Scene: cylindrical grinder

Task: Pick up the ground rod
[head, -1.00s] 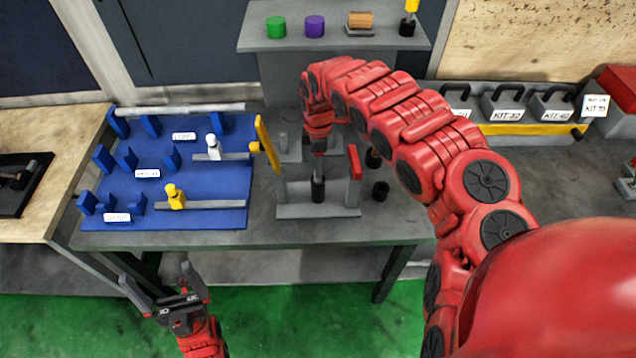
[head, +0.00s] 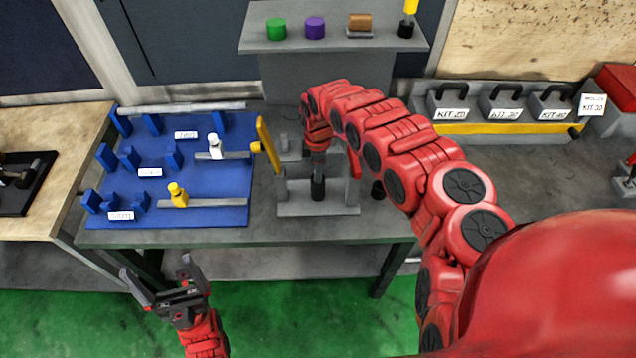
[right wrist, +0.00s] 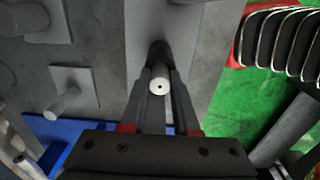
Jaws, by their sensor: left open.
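The rod shows in the right wrist view as a pale round end (right wrist: 160,83) with a small centre hole. Its other end runs toward a dark holder, seen in the head view as a black cylinder (head: 318,188) on the grey fixture (head: 300,210). My right gripper (right wrist: 162,95) points down over it, one finger on each side of the rod; I cannot tell whether they press on it. In the head view, the red wrist hides most of the rod. My left gripper (head: 160,283) is open and empty, in front of the table edge.
A blue rack (head: 225,180) holding rods lies left of the fixture, with a yellow lever (head: 268,145) beside it. Kit boxes (head: 500,104) stand at the right, and a shelf (head: 335,42) is behind.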

